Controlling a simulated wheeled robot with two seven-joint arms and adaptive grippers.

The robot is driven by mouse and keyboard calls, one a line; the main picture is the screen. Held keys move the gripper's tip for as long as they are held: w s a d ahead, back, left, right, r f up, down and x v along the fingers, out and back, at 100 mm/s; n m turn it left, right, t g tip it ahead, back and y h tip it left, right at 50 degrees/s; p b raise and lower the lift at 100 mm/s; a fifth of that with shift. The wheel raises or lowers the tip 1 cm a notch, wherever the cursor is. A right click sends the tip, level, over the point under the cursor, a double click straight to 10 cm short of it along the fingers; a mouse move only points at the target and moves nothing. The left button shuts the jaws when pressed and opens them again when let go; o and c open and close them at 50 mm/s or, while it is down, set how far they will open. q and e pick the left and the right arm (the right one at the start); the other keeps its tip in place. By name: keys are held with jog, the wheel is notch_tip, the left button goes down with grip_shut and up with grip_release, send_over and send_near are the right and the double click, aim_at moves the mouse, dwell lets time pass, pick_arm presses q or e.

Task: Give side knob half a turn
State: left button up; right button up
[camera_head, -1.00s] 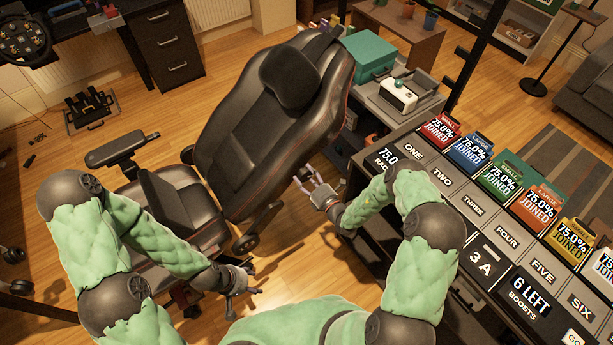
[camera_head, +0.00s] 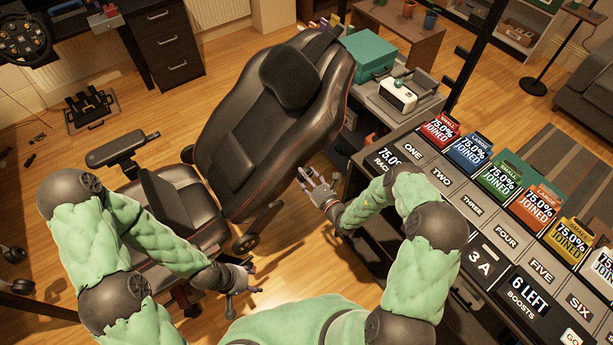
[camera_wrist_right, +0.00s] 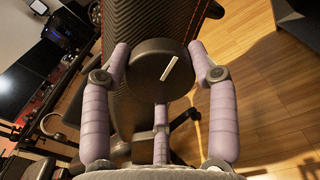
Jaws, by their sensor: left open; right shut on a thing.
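The side knob (camera_wrist_right: 152,68) is a round dark disc with a white line on its face, on the side of the black racing chair (camera_head: 265,125). The line leans a little right of upright in the right wrist view. My right gripper (camera_head: 308,177) is at the chair's right side. In its wrist view the fingers (camera_wrist_right: 160,70) are shut on the knob from left and right, with a third finger below it. The knob is too small to make out in the head view. My left gripper (camera_head: 252,278) is open and empty, low in front of the chair seat.
A counter with numbered panels and colourful cards (camera_head: 480,215) stands close to my right arm. The chair's armrest (camera_head: 122,149) sticks out on the left. A pedal set (camera_head: 91,108) lies on the floor behind. Wooden floor is clear between chair and counter.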

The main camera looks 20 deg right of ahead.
jog(key=shift+d+n, duration=0.1)
jog(key=shift+n, duration=1.1)
jog(key=shift+w+r, duration=0.1)
jog(key=o, duration=1.1)
jog(key=shift+o, duration=0.2)
jog(key=shift+s, duration=0.2)
jog(key=v, duration=1.1)
jog(key=shift+s, duration=0.35)
jog(key=shift+d, duration=0.1)
